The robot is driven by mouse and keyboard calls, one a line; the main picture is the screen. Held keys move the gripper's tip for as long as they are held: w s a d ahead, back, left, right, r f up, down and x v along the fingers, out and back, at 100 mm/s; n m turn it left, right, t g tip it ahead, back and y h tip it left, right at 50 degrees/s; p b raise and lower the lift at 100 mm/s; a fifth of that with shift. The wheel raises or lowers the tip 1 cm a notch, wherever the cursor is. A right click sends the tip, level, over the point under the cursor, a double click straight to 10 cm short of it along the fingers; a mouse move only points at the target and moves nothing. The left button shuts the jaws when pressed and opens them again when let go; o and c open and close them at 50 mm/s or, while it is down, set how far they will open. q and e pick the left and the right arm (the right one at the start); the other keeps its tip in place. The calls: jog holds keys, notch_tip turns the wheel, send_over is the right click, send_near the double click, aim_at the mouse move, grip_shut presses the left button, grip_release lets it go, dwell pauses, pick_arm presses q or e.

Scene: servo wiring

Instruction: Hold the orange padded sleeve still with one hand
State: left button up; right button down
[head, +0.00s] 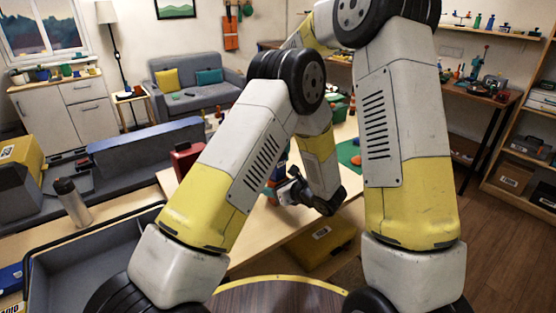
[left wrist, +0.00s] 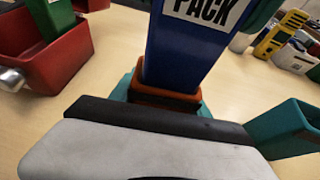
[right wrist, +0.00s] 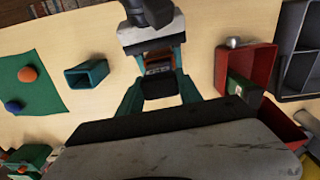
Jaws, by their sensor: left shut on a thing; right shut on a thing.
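The orange padded sleeve (left wrist: 165,95) sits low around the base of an upright blue pack (left wrist: 190,45) with a white PACK label. My left gripper (left wrist: 165,88) is shut on the sleeve, its teal fingertips at either side. In the right wrist view the orange sleeve (right wrist: 156,58) shows just beyond a dark block (right wrist: 158,86). My right gripper (right wrist: 160,92) has its teal fingers shut on this block, which seems to be the top of the pack. In the head view my left gripper (head: 285,190) shows between my arms; the right fingertips are hidden.
A teal open box (right wrist: 87,74) stands beside the work on the wooden table. A green mat (right wrist: 30,82) with an orange ball and a blue ball lies left. A red bin (right wrist: 247,68) and a grey tray (right wrist: 300,50) are at right.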

jog(key=shift+r, duration=3.45)
pick_arm(q)
jog(key=o, duration=1.5)
